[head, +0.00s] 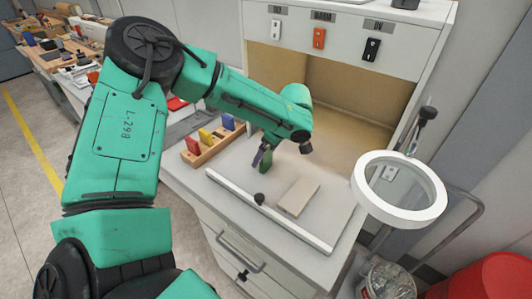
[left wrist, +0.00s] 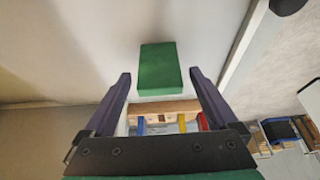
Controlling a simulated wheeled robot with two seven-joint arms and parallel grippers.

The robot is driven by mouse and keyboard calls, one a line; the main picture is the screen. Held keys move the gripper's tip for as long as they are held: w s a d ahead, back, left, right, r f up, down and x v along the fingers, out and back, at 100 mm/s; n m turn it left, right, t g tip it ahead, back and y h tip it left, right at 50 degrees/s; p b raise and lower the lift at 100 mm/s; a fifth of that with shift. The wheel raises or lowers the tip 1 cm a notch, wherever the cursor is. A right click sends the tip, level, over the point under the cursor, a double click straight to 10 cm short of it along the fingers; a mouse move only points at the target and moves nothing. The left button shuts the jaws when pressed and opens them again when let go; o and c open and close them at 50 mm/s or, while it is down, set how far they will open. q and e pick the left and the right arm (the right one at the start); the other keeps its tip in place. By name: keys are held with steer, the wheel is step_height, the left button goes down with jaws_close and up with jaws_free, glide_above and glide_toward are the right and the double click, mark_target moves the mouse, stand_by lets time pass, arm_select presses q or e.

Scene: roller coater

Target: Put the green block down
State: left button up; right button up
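The green block (head: 269,163) stands on the pale work surface in the head view, at the tips of my left gripper (head: 260,154). In the left wrist view the green block (left wrist: 158,69) lies between the two dark fingers of my left gripper (left wrist: 160,73). The fingers are spread wide, with a gap on each side of the block, so the gripper is open and not clamped on it. The block's contact with the surface is partly hidden by the fingers in the head view. My right gripper is not in view.
A wooden rack (head: 200,157) with red, yellow and blue blocks stands left of the green block. A beige slab (head: 298,197) lies to the right. A white rail (head: 270,212) with a black knob runs along the front. A ring magnifier (head: 400,187) hangs at right.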

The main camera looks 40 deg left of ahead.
arm_select(q)
steer(key=shift+r, duration=0.1)
steer(key=shift+w+r, duration=0.1)
steer(key=shift+r, duration=0.2)
steer(key=b+v, duration=0.1)
steer(key=v, duration=1)
steer(key=shift+d+r+b, duration=0.15)
steer(key=shift+r+b, duration=0.15)
steer(key=shift+b, duration=0.05)
